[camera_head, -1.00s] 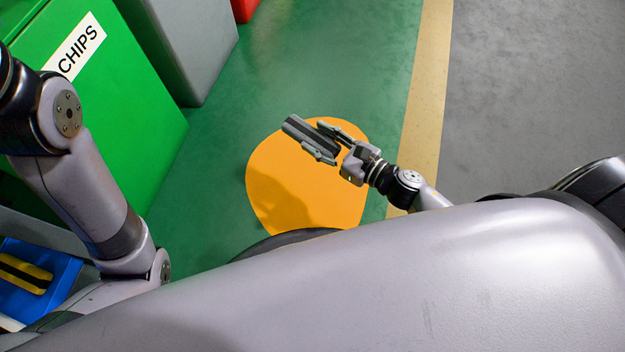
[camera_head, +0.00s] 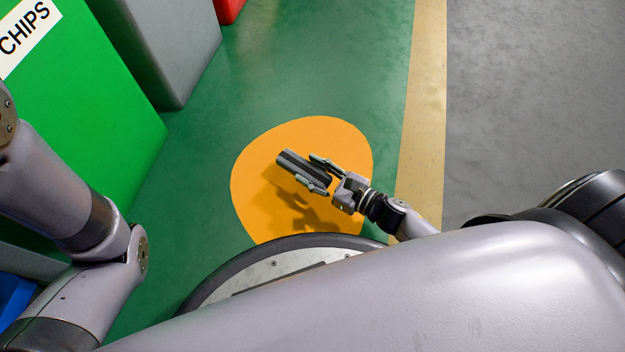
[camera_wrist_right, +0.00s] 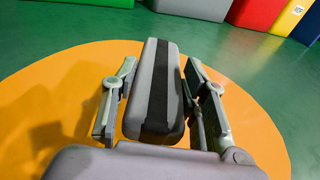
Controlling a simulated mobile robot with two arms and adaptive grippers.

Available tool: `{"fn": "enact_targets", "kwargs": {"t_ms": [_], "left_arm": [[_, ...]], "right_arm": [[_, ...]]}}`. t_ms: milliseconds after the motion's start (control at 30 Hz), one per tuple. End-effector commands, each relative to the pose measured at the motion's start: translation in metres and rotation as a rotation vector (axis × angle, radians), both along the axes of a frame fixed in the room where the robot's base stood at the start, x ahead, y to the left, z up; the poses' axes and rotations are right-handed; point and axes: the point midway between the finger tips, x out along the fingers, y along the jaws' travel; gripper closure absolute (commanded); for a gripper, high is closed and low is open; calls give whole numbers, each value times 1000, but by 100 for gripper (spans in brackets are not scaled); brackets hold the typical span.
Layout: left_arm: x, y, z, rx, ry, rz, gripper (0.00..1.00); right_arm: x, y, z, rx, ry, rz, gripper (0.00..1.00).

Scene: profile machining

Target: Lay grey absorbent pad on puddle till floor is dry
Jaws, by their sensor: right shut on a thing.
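An orange puddle (camera_head: 258,180) lies on the green floor in front of my base. My right gripper (camera_head: 316,174) is shut on a grey block-like pad (camera_head: 298,165) with a dark stripe along it. In the right wrist view the pad (camera_wrist_right: 155,85) sits between the two fingers of the gripper (camera_wrist_right: 160,100). The pad is held above the puddle, with a shadow on the orange below. The puddle also spreads around the pad in the right wrist view (camera_wrist_right: 50,100). My left gripper is outside both views; only part of the left arm shows.
A green bin marked CHIPS (camera_head: 90,110) stands at the left, with a grey bin (camera_head: 160,45) behind it. A red bin (camera_head: 229,10) is farther back. A yellow floor line (camera_head: 423,120) divides the green floor from grey floor (camera_head: 540,90) at the right.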

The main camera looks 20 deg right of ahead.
Motion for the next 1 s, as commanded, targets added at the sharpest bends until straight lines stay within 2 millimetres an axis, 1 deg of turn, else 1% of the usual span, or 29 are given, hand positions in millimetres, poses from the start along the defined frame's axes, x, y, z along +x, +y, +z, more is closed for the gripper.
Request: {"fn": "enact_targets", "kwargs": {"t_ms": [33,133,200,467,867,967,1000], "left_arm": [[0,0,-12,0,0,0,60],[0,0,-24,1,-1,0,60],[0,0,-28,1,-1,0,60],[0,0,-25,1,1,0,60],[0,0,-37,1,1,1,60],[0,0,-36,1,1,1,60],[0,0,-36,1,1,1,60]], "right_arm": [[0,0,-14,0,0,0,83],[0,0,-30,1,1,1,83],[0,0,-35,2,0,1,83],[0,0,-32,1,-1,0,83],[0,0,-46,0,0,-1,83],[0,0,-45,-2,1,-1,83],[0,0,-46,-3,2,-1,58]]}}
